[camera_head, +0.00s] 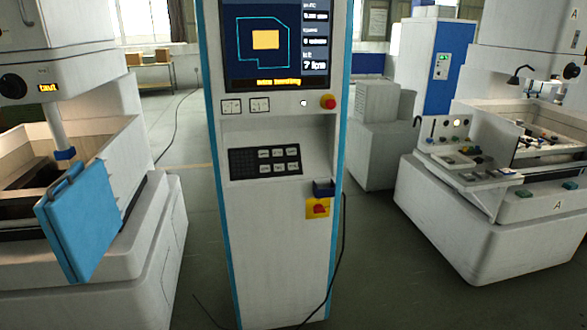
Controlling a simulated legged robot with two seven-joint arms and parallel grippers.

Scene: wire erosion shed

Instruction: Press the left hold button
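Neither of my grippers is in view. A tall white and blue control console (273,220) stands upright in the middle. Under its screen (267,45) are two small square white panels, the left one (231,106) and the right one (260,104). To their right are a small white round button (303,103) and a red mushroom button (328,101). On the front of the right-hand machine are two dark green button-like boxes, the left one (523,193) and the right one (570,185). No readable label shows which one is the left hold button.
A dark keypad (264,161) sits in the console's recess, with a yellow-backed red switch (317,208) below right. A machine with a blue panel (75,225) stands left, a white machine (480,225) right. A black cable (341,250) hangs beside the console. Grey floor separates them.

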